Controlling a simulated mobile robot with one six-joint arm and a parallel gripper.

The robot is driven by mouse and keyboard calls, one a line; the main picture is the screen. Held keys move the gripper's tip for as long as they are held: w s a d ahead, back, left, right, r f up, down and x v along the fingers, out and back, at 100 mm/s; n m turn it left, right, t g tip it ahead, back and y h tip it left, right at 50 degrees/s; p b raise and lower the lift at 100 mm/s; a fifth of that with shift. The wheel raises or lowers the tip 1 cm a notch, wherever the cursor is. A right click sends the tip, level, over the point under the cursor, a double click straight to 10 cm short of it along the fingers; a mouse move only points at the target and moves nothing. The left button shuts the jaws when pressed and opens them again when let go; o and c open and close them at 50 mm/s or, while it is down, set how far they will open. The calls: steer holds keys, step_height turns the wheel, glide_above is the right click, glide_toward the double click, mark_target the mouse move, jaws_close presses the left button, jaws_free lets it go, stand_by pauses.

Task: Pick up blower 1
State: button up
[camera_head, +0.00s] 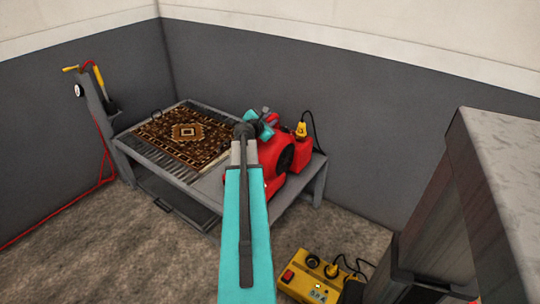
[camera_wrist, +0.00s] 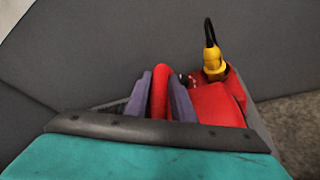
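Blower 1 appears to be the red blower (camera_head: 271,160) with a dark round opening, at the right part of the grey table (camera_head: 306,194). My arm covers part of it in the head view. In the wrist view, my gripper (camera_wrist: 160,97) has its two grey-purple fingers on either side of the blower's red handle (camera_wrist: 160,88), pressed close with no clear gap. More of the red body shows to the right. In the head view my gripper (camera_head: 262,124) is at the top of the blower. Whether the blower's base touches the table is hidden.
A patterned rug (camera_head: 184,133) lies on the table left of the blower. A yellow plug (camera_head: 301,130) with a black cord sits by the red housing. A yellow box (camera_head: 312,276) stands on the floor. A grey cabinet (camera_head: 490,190) is close at right. A post with a red hose (camera_head: 97,100) stands left.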

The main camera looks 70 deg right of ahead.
jaws_close()
stand_by(1.0)
steer(key=shift+d+r, duration=0.1)
steer(key=shift+r, duration=0.15)
steer(key=shift+r, duration=0.1)
